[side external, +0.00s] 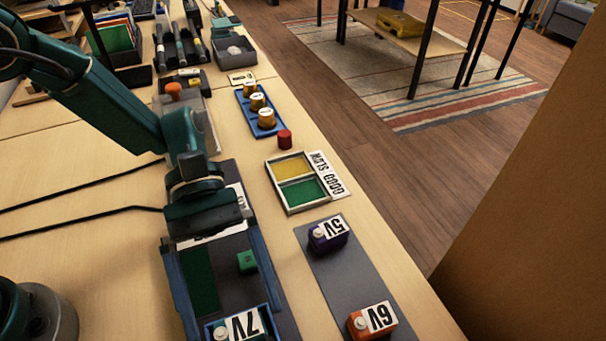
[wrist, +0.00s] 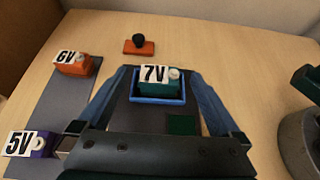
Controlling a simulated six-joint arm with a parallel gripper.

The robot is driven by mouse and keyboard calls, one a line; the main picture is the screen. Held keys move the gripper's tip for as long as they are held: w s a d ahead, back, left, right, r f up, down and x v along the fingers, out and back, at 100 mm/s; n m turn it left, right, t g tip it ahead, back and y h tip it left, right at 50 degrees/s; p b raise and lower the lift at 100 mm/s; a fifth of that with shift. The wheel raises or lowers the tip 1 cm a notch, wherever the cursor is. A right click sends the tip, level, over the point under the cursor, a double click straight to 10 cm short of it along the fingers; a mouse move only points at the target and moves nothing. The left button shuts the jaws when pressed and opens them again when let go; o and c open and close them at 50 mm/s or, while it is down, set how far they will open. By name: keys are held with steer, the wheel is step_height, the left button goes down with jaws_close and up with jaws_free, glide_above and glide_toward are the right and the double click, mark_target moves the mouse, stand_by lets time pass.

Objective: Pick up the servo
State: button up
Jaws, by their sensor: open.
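No part is plainly marked as a servo, so I cannot tell which one it is. A teal block labelled 7V, with a white round top (side external: 238,327), sits in a blue-rimmed tray; it also shows in the wrist view (wrist: 158,82). My gripper (side external: 233,320) is open, with long blue fingers apart on either side of the 7V block; it shows in the wrist view too (wrist: 158,72). An orange piece with a black knob (wrist: 139,46) lies beyond the tray.
Purple 5V (side external: 328,234) and orange 6V (side external: 372,320) blocks stand on a grey strip (side external: 345,275) at the right. A yellow-and-green two-part tray (side external: 290,207), a red cylinder (side external: 284,139) and a blue rack (side external: 247,101) stand farther back. Bare table lies beside them.

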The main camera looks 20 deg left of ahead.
mark_target(237, 329)
steer(key=shift+x, duration=1.5)
steer(key=c, duration=1.5)
steer(key=shift+r, duration=0.15)
